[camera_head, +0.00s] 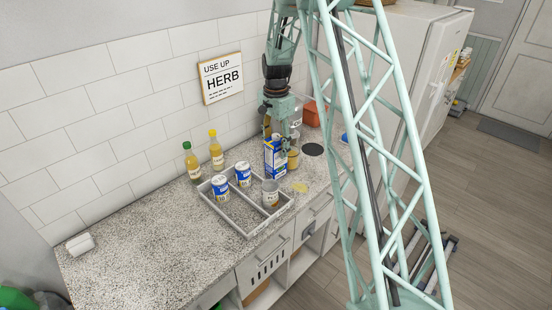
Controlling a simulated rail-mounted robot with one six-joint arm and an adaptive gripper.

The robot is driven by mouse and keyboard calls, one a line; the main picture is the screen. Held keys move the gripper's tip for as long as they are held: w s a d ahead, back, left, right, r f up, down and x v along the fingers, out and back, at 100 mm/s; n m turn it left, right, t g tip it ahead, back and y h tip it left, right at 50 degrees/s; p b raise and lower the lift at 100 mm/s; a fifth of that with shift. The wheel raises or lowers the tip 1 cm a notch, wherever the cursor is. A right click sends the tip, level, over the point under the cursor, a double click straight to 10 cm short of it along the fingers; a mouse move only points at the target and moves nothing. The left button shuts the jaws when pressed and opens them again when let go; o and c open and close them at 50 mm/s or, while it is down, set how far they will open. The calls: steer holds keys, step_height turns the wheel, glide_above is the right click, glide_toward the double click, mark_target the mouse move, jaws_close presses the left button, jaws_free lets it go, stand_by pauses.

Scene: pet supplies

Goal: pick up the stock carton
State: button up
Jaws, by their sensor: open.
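The stock carton (275,160), blue and white with some yellow, stands upright on the speckled counter just right of the grey tray (242,226). My gripper (279,133) points down at the top of the carton, its fingers around or just behind the carton's upper end. The jaws are open. Whether the fingers touch the carton cannot be told from this view, and part of the fingers is hidden.
Blue-and-white cans (220,188) and a grey cup (270,194) stand in the tray. Two yellow bottles (216,150) stand behind it. A yellowish jar (293,159) is close right of the carton. An orange container (311,114) stands farther back. The front-left counter is mostly clear.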

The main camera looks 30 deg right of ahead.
steer(key=shift+f, duration=1.45)
steer(key=c, duration=1.4)
steer(key=shift+r, duration=0.25)
